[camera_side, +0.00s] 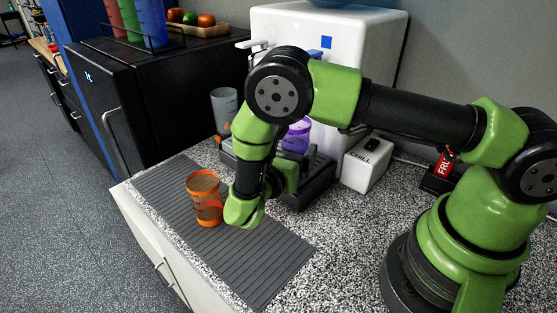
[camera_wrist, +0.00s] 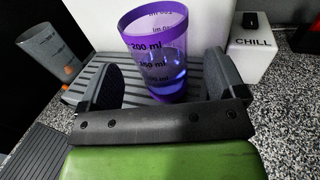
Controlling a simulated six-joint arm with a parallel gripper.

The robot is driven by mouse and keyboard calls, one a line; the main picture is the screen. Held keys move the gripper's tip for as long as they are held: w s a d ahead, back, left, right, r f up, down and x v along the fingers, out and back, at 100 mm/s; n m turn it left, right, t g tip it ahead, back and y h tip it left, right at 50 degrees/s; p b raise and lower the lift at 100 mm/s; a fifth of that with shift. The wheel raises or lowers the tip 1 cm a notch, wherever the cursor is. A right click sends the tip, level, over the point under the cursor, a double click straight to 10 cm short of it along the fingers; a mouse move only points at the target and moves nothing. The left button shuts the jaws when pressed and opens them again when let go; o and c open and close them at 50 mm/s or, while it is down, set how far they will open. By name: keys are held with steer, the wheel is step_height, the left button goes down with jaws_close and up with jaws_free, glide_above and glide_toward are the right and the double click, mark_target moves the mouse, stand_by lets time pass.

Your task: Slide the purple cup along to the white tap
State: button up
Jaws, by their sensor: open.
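The purple cup (camera_wrist: 168,62) is clear with a purple rim and base, measuring marks and some liquid inside. It stands upright on the dark drip tray (camera_wrist: 85,75), and in the side view the cup (camera_side: 297,136) is partly hidden behind my arm. My gripper (camera_wrist: 163,76) is open, with one finger on each side of the cup; whether either finger touches it I cannot tell. In the side view the gripper (camera_side: 284,172) is low at the tray's front. A white tap (camera_side: 252,45) sticks out at the upper left of the white dispenser (camera_side: 290,22). Other taps may be hidden by my arm.
An orange cup (camera_side: 205,198) stands on the ribbed grey mat (camera_side: 270,262), close left of my wrist. A grey cup (camera_side: 224,108) stands behind it, left of the dispenser. A white box marked CHILL (camera_side: 366,163) is right of the tray. The mat's front is clear.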

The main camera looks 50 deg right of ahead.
mark_target(290, 146)
steer(key=shift+x, duration=2.05)
steer(key=c, duration=1.1)
